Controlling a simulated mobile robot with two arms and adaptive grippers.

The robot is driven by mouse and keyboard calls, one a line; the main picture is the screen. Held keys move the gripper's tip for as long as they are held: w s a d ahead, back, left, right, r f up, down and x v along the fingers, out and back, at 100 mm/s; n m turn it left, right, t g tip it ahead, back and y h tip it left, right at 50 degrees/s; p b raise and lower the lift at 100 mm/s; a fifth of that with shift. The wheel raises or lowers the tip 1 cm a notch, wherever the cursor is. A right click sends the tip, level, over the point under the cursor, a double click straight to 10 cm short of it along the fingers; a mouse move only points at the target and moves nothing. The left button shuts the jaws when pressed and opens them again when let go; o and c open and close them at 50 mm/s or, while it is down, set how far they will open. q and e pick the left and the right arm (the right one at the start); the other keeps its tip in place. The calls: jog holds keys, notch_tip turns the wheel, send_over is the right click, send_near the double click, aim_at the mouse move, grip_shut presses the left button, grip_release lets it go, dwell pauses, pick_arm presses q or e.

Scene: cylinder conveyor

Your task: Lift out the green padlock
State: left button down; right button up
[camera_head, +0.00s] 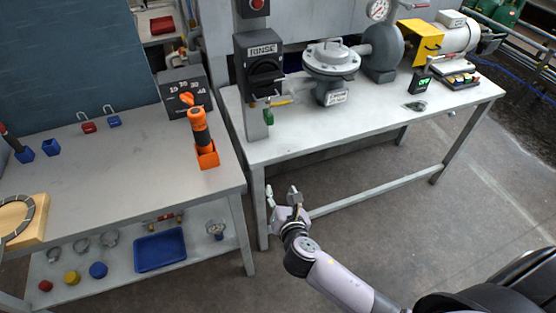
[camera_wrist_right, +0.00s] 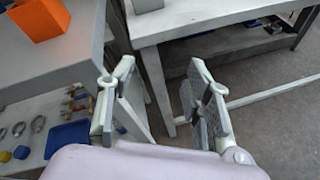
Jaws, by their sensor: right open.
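The small green padlock (camera_head: 268,117) hangs just below the dark RINSE switch box (camera_head: 262,64), on the post at the left end of the right bench. How its shackle is fastened is too small to tell. My right gripper (camera_head: 283,195) is open and empty, in front of and below that bench's left front corner, well apart from the padlock. In the right wrist view its two fingers (camera_wrist_right: 160,85) are spread with nothing between them, and the padlock does not show there. My left gripper is not in view.
The right bench (camera_head: 390,115) carries a grey valve housing (camera_head: 331,68) and a small black meter (camera_head: 420,82). The left bench (camera_head: 120,180) holds an orange flashlight (camera_head: 200,128) in an orange holder, and red and blue padlocks (camera_head: 114,121). A gap separates the benches.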

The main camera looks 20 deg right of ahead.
notch_tip(320, 180, up, 10)
jog(key=n+t, duration=0.3)
jog(key=n+t+h, duration=0.1)
send_near(269, 112)
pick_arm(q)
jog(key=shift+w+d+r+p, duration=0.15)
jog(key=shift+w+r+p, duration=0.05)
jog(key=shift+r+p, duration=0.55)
pick_arm(e)
jog(key=w, duration=0.3)
jog(key=w+d, duration=0.1)
jog(key=w, duration=0.6)
jog(key=shift+w+d, duration=0.1)
jog(key=shift+d, duration=0.25)
grip_shut()
